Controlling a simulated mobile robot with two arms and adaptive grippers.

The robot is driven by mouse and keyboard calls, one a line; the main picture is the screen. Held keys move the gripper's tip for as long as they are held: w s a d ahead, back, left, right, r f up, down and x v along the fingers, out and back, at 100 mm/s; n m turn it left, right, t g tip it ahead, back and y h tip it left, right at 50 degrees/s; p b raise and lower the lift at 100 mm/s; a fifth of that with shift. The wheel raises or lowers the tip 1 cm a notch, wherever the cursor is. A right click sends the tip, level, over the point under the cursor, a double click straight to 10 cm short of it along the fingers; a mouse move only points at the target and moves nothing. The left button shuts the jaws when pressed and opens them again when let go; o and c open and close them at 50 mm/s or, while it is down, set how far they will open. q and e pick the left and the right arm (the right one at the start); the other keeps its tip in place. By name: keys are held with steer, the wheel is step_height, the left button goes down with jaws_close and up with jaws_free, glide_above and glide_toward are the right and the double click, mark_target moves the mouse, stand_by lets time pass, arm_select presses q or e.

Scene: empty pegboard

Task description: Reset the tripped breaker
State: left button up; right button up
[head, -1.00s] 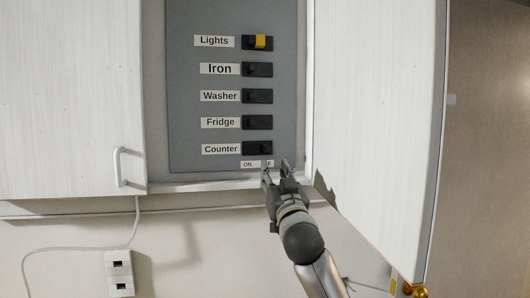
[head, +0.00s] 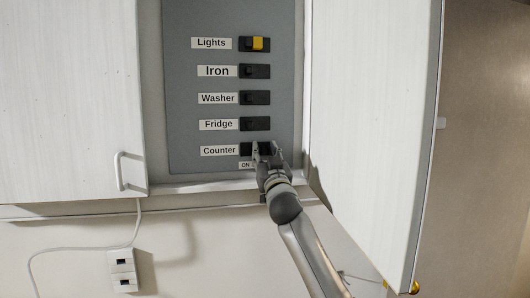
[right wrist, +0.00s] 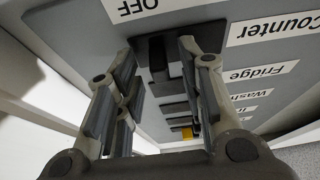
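The grey breaker panel (head: 180,100) has several labelled black switches in a column. The Lights breaker (head: 258,43) at the top has a yellow toggle; the switches below look all black. The Counter breaker (head: 245,150) is the lowest, partly covered by my right gripper (head: 266,149). In the right wrist view, my right gripper (right wrist: 157,52) is open, with its fingers on either side of the Counter switch (right wrist: 160,58). I cannot tell whether they touch it. The OFF label (right wrist: 138,8) shows there; in the head view the gripper hides it. My left gripper is not in view.
The open white cabinet door (head: 375,120) stands close to the right of my right arm. A closed white door (head: 70,90) with a handle (head: 122,171) is at the left. A wall outlet (head: 122,270) with a cable is below.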

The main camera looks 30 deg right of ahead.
jaws_close()
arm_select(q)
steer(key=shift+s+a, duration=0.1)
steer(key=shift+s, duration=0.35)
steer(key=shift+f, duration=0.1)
